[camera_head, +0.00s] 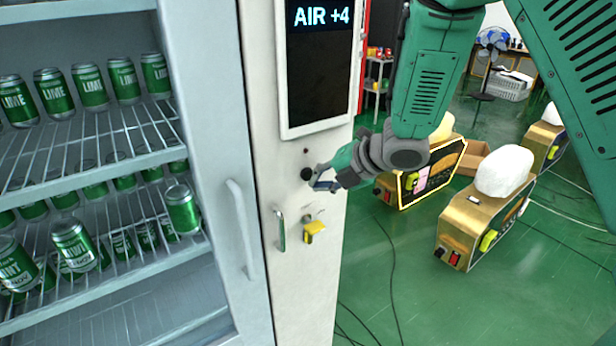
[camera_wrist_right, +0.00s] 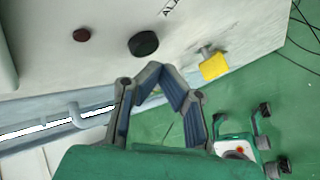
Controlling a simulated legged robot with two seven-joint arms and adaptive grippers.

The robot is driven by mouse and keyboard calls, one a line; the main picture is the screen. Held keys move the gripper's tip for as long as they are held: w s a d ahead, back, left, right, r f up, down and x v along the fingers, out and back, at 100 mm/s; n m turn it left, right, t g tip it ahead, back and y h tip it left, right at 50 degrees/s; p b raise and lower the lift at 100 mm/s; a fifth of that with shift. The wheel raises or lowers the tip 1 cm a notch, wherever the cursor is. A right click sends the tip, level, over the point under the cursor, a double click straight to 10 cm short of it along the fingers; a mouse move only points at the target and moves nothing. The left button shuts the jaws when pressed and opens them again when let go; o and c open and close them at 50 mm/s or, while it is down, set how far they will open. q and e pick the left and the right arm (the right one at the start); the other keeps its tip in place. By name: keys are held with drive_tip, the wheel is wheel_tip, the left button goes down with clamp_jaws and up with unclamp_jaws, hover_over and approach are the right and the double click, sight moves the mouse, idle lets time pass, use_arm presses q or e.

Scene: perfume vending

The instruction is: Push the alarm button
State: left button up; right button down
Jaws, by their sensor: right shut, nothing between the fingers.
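A round black button (camera_head: 307,174) sits on the white machine panel, below the screen. In the right wrist view the black button (camera_wrist_right: 143,44) shows just beyond my fingertips, with partly cut-off lettering, "ALA", beside it. My right gripper (camera_head: 320,182) is shut and empty, its tips close to the button's lower right. In the wrist view the right gripper's fingertips (camera_wrist_right: 161,72) meet below the button, with a gap of panel visible between; the depth is hard to judge. My left gripper is not in view.
A small dark red round part (camera_wrist_right: 82,35) sits beside the button. A yellow part (camera_head: 315,227) and a handle (camera_head: 280,230) stick out of the panel below. The screen (camera_head: 320,75) reads "AIR +4". A fridge with cans (camera_head: 75,245) stands left; the green floor (camera_head: 400,310) is right.

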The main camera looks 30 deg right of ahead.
drive_tip(key=s+b, duration=0.1)
drive_tip(key=s, duration=0.4)
drive_tip(key=shift+d, duration=0.15)
idle(0.3)
idle(0.6)
drive_tip(key=s+a+f+m+g+h+b, duration=0.1)
drive_tip(key=s+f+m+b, duration=0.3)
drive_tip(key=f, duration=0.5)
drive_tip(key=s+a+f+m+g+h+b, duration=0.1)
drive_tip(key=s+f+m, duration=0.3)
drive_tip(key=f, duration=0.5)
drive_tip(key=s+a+f+m+g+b, duration=0.1)
drive_tip(key=s+f+m+g+b, duration=0.15)
drive_tip(key=f+m, duration=0.5)
drive_tip(key=s+f+m+g+h+b, duration=0.2)
drive_tip(key=s+f+m+b, duration=0.3)
drive_tip(key=s+f+m, duration=0.5)
drive_tip(key=s+f+g, duration=0.1)
drive_tip(key=s+f, duration=0.5)
drive_tip(key=s, duration=0.1)
drive_tip(key=shift+s+a+f+g+b, duration=0.15)
drive_tip(key=shift+a+f+g+b, duration=0.15)
drive_tip(key=shift+a+f+g, duration=0.05)
